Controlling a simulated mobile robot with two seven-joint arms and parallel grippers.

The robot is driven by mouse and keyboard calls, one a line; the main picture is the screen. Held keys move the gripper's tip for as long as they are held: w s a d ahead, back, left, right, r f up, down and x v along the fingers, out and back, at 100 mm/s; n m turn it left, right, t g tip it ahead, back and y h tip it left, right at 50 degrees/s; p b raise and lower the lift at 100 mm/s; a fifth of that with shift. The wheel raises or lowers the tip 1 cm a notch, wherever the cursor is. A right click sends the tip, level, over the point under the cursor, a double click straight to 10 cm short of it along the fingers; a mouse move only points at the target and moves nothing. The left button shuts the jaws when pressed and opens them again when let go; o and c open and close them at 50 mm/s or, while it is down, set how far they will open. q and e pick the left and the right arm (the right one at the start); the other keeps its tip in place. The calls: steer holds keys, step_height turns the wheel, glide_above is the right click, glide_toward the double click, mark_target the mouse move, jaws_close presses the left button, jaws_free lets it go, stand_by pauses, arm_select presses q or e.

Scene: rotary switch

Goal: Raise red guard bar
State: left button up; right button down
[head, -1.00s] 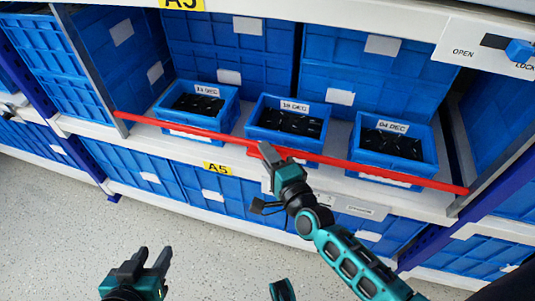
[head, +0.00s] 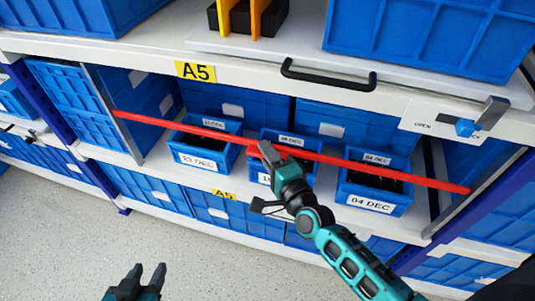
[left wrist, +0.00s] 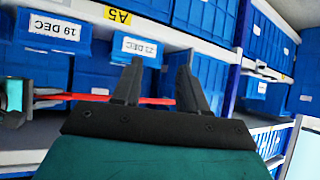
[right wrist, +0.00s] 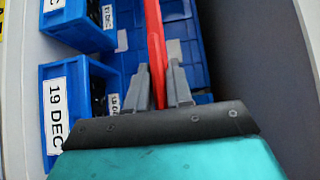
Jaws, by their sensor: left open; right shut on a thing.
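The red guard bar (head: 395,177) spans the front of the shelf bay in the head view, in front of the small blue bins. My right gripper (head: 268,152) is shut on the bar near its middle. In the right wrist view the bar (right wrist: 154,40) runs between the two fingers (right wrist: 158,88). My left gripper (head: 139,272) is open and empty, low at the left of the head view, apart from the bar. In the left wrist view its fingers (left wrist: 156,88) stand apart, with the bar (left wrist: 90,97) behind them.
Small blue bins with date labels (head: 205,148) stand behind the bar. Above are a shelf edge with a black handle (head: 328,80) and a panel with a blue knob (head: 466,127). Grey floor (head: 60,230) is clear at the lower left.

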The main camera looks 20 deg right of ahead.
step_height(320, 180, up, 5)
steer(key=p, duration=0.3)
steer(key=shift+r, duration=0.15)
steer(key=shift+w+r+p, duration=0.1)
steer(key=shift+r+p, duration=0.5)
steer(key=shift+p, duration=0.1)
steer(key=shift+r, duration=0.1)
steer(key=c, duration=1.2)
jaws_free()
steer(key=shift+o, duration=0.2)
